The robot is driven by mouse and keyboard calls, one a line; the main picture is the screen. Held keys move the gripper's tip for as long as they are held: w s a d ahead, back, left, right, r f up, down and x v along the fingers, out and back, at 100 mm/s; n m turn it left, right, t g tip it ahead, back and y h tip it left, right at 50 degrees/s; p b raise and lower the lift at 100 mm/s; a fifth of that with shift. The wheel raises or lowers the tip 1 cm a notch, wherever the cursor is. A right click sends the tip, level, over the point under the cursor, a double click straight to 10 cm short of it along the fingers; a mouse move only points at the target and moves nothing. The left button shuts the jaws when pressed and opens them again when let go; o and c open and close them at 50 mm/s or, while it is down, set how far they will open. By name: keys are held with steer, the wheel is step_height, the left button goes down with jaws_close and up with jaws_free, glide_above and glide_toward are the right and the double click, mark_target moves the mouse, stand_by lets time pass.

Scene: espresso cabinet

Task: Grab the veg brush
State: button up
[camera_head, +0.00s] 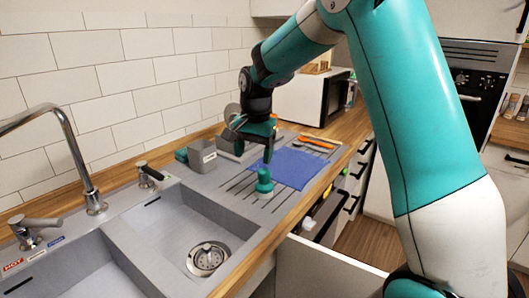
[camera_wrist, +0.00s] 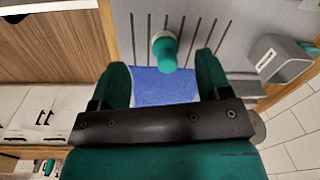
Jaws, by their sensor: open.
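The veg brush appears to be the small green-handled item with a pale base (camera_head: 264,184), standing upright on the ribbed drainboard beside the sink. In the wrist view the brush (camera_wrist: 165,50) shows beyond the fingertips, roughly centred between them. My gripper (camera_head: 255,143) is open and empty, above the drainboard and farther back than the brush. In the wrist view its two green fingers (camera_wrist: 163,68) are spread apart. The brush is not touched by the fingers. Its bristles are hard to make out.
A blue cloth (camera_head: 295,171) lies behind the brush, with orange-handled utensils (camera_head: 317,143) beyond. A grey holder (camera_head: 202,156) and a green sponge (camera_head: 181,155) stand by the wall. The sink (camera_head: 172,229) and tap (camera_head: 75,150) are at left.

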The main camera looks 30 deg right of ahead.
mark_target(264, 170)
steer(key=w+d+r+m+p, duration=0.3)
steer(key=w+d+m+p, duration=0.1)
steer(key=w+d+m, duration=0.25)
steer(key=shift+g, duration=0.4)
steer(key=f+p, duration=0.1)
steer(key=f, duration=0.2)
steer(key=f+p, duration=0.1)
steer(key=f, duration=0.3)
steer(key=f+p, duration=0.1)
steer(key=f, duration=0.3)
steer(key=shift+s+d+f, duration=0.15)
steer(key=shift+d+f, duration=0.05)
steer(key=shift+d, duration=0.05)
steer(key=shift+d+f+p, duration=0.2)
steer(key=shift+f+p, duration=1.55)
steer(key=shift+f, duration=1)
steer(key=shift+c, duration=0.5)
steer(key=c, duration=0.9)
